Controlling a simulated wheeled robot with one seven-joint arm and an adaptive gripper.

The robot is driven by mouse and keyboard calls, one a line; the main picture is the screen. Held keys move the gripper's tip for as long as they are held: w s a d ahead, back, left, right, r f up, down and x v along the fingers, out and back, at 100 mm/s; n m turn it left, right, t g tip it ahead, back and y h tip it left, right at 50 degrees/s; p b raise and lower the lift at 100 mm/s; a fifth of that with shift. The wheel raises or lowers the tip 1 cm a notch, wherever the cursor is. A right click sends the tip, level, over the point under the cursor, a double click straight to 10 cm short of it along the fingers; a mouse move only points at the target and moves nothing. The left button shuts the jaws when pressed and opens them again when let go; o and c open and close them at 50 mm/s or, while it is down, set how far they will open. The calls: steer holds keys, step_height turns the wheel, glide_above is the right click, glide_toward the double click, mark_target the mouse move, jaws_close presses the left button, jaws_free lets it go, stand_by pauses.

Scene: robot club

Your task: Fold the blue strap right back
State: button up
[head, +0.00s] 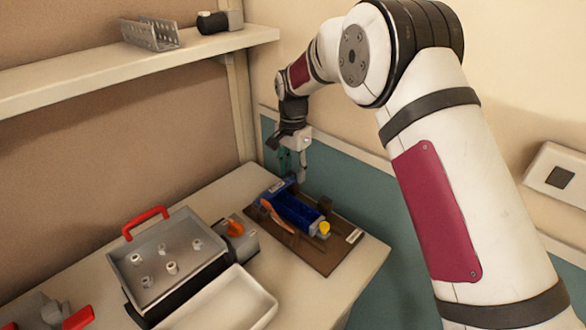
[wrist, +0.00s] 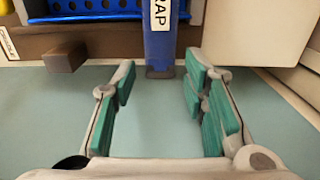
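The blue strap (wrist: 160,45) with a white label, its visible letters reading "RAP", hangs down the middle of the wrist view. Its lower end lies near the gap between my fingertips, with space on both sides. In the head view the strap (head: 281,187) is small, at the far end of a blue body (head: 296,212) on a brown board (head: 322,261). My gripper (wrist: 160,75) is open, its two teal-padded fingers apart and not touching the strap. In the head view my gripper (head: 292,165) is just above the strap end of the board.
An orange lever (head: 275,216), a yellow knob (head: 324,228) and a dark block (head: 325,204) sit by the blue body. A metal case (head: 165,262) and white tray (head: 225,304) stand left of the board. A wall shelf (head: 110,73) is above.

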jaws_close()
steer(key=shift+r, duration=0.15)
